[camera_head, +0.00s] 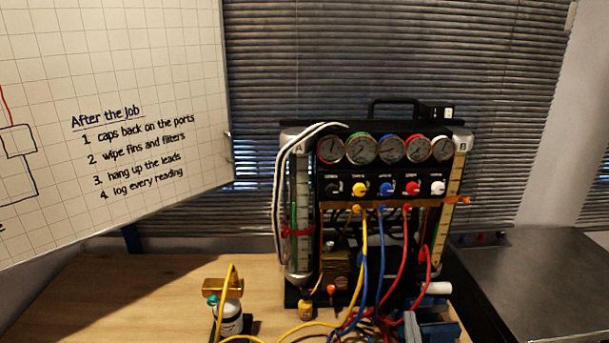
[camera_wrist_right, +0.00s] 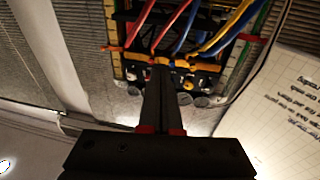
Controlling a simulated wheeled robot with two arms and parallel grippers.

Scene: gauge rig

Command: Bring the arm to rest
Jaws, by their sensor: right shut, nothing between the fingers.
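My right gripper (camera_wrist_right: 162,68) shows in the wrist view, its two dark fingers shut side by side with nothing between them. The gauge rig (camera_wrist_right: 185,82) is beyond the fingertips, appearing upside down; any gap between them is hard to judge. In the head view the gauge rig (camera_head: 385,178) stands upright on the wooden table, with a row of round gauges (camera_head: 390,149), coloured knobs and yellow, blue and red hoses (camera_head: 381,255). I cannot make out either gripper in the head view.
A whiteboard (camera_head: 110,60) stands at the left. A small bottle (camera_head: 229,318) with a brass-coloured part (camera_head: 222,287) is on the wooden table (camera_head: 130,300). A blue device (camera_head: 437,329) sits at the rig's front right. A dark grey surface (camera_head: 540,285) at the right is mostly clear.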

